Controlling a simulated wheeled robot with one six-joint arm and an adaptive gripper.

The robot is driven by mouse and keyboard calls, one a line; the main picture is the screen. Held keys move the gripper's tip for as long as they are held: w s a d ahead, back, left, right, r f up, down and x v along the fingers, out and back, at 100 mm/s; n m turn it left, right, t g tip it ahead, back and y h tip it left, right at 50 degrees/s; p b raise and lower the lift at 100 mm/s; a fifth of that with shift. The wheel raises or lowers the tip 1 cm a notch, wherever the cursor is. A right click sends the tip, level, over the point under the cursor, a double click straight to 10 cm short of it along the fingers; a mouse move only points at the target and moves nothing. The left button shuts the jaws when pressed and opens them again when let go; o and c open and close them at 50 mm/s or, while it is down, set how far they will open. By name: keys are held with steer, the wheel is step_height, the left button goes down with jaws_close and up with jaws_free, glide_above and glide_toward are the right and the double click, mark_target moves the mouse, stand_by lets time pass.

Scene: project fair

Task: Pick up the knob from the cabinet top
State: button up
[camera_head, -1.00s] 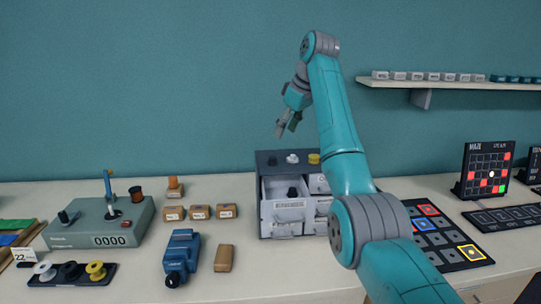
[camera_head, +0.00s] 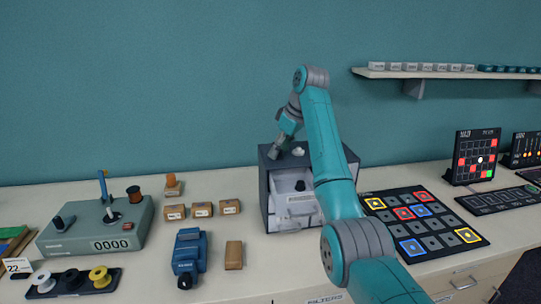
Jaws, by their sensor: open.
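The small dark cabinet (camera_head: 353,157) stands on the table against the wall, partly behind my arm. A white knob (camera_head: 298,151) sits on its top. My gripper (camera_head: 274,152) points down over the left part of the cabinet top, left of the white knob. It is open, and I see nothing held in it. Whether its tips touch anything there is too small to tell. A light drawer (camera_head: 299,207) is pulled out at the front, with a black knob (camera_head: 300,185) inside.
Several small brown boxes (camera_head: 202,209), a grey counter device (camera_head: 75,237) and a blue device (camera_head: 189,252) stand to the left. A black tile board (camera_head: 436,242) lies to the right. A wall shelf (camera_head: 455,74) is at the upper right.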

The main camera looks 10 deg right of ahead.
steer(key=shift+a+f, duration=0.1)
steer(key=c, duration=0.9)
